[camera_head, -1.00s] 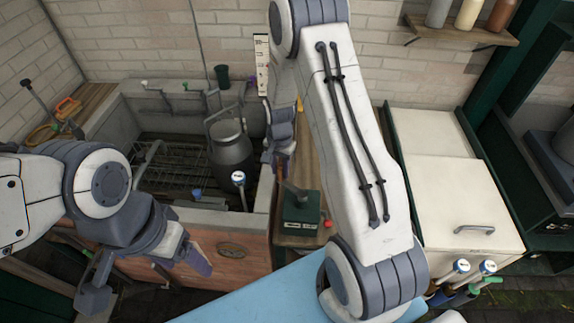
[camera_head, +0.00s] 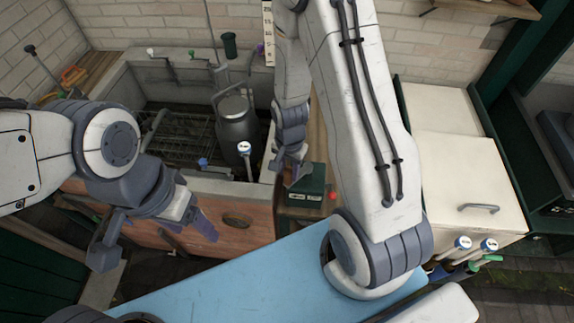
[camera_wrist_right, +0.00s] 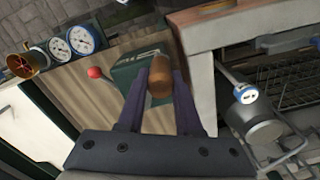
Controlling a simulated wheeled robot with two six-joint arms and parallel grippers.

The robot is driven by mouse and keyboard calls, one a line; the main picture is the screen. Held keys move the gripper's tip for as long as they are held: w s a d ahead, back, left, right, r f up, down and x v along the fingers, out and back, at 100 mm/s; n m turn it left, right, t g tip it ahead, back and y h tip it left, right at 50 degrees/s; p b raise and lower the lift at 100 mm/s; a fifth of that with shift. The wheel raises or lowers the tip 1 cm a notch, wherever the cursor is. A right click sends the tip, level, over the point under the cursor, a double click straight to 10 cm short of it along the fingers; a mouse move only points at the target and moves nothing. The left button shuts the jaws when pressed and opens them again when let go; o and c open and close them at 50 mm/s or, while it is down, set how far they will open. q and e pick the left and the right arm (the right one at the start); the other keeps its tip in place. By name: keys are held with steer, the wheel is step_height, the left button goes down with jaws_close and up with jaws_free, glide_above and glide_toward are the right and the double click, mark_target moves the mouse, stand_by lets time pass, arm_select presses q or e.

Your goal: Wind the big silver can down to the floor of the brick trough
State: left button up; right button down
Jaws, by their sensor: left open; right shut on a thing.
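The big silver can (camera_head: 238,129) is upright in the right part of the brick trough (camera_head: 230,187), under a thin line from above. Its base is partly hidden, and I cannot tell whether it touches the floor. The can also shows in the right wrist view (camera_wrist_right: 258,132). A green winch box (camera_head: 308,186) stands right of the trough. My right gripper (camera_head: 293,172) is shut on a brown wooden crank handle (camera_wrist_right: 159,80) beside the green box. My left gripper (camera_head: 157,240) is open and empty in front of the trough's brick face.
A wire rack (camera_head: 180,135) lies in the trough left of the can. A blue-faced gauge (camera_head: 244,148) rises at the trough's front rim. A pale blue surface (camera_head: 255,285) lies below my arms. A cream cabinet (camera_head: 465,180) stands at the right.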

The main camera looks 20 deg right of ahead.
steer(key=s+d+p, duration=0.3)
steer(key=s+d, duration=0.1)
steer(key=d, duration=0.8)
steer(key=shift+s+d, duration=0.2)
steer(key=shift+d, duration=0.05)
steer(key=c, duration=0.5)
jaws_free()
step_height(320, 180, up, 10)
steer(key=b, duration=0.1)
steer(key=shift+r+b, duration=0.2)
steer(key=shift+b, duration=0.15)
steer(key=shift+a, duration=0.15)
